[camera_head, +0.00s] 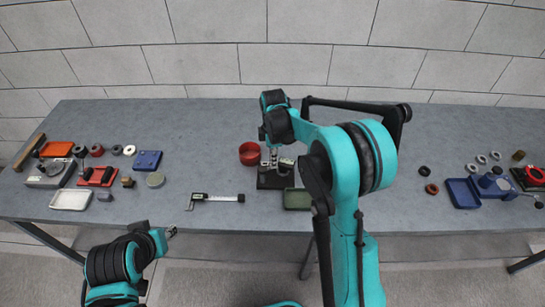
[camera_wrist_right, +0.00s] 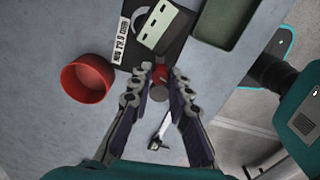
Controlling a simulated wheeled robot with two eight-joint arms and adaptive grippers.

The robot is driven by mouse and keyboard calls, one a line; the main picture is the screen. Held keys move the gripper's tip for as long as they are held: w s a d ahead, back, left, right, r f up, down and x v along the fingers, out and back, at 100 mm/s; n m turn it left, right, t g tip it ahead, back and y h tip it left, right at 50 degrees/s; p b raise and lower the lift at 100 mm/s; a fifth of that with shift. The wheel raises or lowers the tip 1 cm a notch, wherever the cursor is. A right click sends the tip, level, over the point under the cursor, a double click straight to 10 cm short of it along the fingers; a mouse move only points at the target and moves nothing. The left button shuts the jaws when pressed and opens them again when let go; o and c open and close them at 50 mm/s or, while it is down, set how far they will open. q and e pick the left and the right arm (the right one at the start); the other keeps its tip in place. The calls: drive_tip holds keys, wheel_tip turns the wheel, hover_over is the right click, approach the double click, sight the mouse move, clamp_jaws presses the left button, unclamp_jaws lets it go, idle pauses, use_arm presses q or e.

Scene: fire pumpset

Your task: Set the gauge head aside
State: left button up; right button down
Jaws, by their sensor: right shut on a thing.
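My right gripper (camera_head: 273,160) reaches down over the black base (camera_head: 268,181), which carries a grey block. In the right wrist view its fingertips (camera_wrist_right: 160,76) are shut on a small part with a red piece and a grey disc, which I take as the gauge head (camera_wrist_right: 159,93). The fingers hide much of it, and I cannot tell whether it touches the base. The base (camera_wrist_right: 178,50) lies just beyond the fingertips there, with a white label. My left gripper (camera_head: 172,231) is off the table's front edge, too small to tell if open.
A red bowl (camera_head: 250,158) stands left of the base, and a green tray (camera_head: 297,206) lies to its right. A caliper (camera_head: 215,198) lies near the front edge. Several parts and trays crowd both table ends. The table between the left cluster and the caliper is clear.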

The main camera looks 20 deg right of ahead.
drive_tip(key=shift+s+a+m, duration=0.35)
drive_tip(key=shift+s+m, duration=0.25)
drive_tip(key=shift+m, duration=1.55)
drive_tip(key=shift+s+a+m, duration=0.35)
drive_tip(key=shift+s+m, duration=0.3)
drive_tip(key=shift+m, duration=1.45)
drive_tip(key=shift+s+a+m, duration=0.35)
drive_tip(key=shift+s+m, duration=0.25)
drive_tip(key=shift+m, duration=1.55)
drive_tip(key=c, duration=1.4)
unclamp_jaws()
drive_tip(key=shift+r, duration=0.15)
wheel_tip(320, 180, up, 12)
drive_tip(key=shift+f, duration=0.1)
